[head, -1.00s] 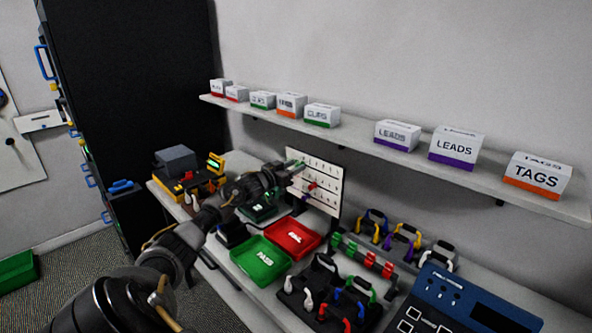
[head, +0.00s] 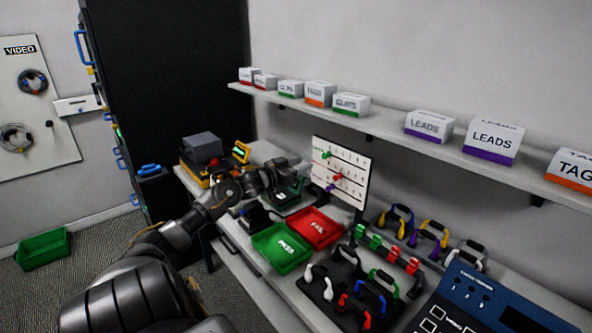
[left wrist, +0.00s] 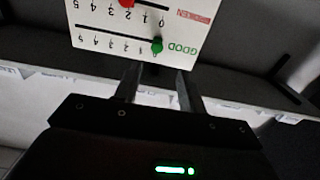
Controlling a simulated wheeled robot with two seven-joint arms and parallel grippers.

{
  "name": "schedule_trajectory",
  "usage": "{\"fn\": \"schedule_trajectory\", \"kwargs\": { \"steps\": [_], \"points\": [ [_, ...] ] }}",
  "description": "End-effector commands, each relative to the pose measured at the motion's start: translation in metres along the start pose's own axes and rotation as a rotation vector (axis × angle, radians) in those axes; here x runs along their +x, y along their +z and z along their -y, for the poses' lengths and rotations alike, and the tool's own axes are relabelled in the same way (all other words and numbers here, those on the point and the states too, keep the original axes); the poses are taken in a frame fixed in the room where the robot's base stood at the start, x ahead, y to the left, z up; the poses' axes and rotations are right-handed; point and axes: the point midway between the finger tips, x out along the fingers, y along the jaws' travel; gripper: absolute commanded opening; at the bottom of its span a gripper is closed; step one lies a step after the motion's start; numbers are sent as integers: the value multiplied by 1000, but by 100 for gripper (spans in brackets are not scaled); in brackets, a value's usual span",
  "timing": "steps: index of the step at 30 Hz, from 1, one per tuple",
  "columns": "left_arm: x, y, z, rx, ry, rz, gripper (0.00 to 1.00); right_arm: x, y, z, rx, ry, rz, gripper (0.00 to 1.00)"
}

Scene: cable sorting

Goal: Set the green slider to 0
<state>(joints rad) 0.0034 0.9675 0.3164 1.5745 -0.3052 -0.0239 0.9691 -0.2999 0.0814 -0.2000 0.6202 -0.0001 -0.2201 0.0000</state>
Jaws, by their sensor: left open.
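The white slider board (head: 350,160) stands upright at the back of the bench. Its green slider (head: 326,154) is near the left end of the top row. My left gripper (head: 300,168) is left of the board. My right gripper is not in view.
A red slider (head: 337,177) sits below the green one. Green (head: 282,262) and red (head: 328,240) trays lie before the board. A rack of coloured handles (head: 385,250) is to the right. A shelf (head: 390,128) with labelled boxes runs above.

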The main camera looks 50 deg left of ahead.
Motion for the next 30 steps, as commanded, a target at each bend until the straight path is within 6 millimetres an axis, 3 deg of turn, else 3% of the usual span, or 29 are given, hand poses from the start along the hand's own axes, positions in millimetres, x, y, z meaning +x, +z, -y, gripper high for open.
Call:
{"fn": "schedule_trajectory", "kwargs": {
  "steps": [8,30],
  "points": [
    [-17,0,0,0,0,1,40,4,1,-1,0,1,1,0],
    [-18,0,1,0,-2,0,40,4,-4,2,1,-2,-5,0]
  ]
}}
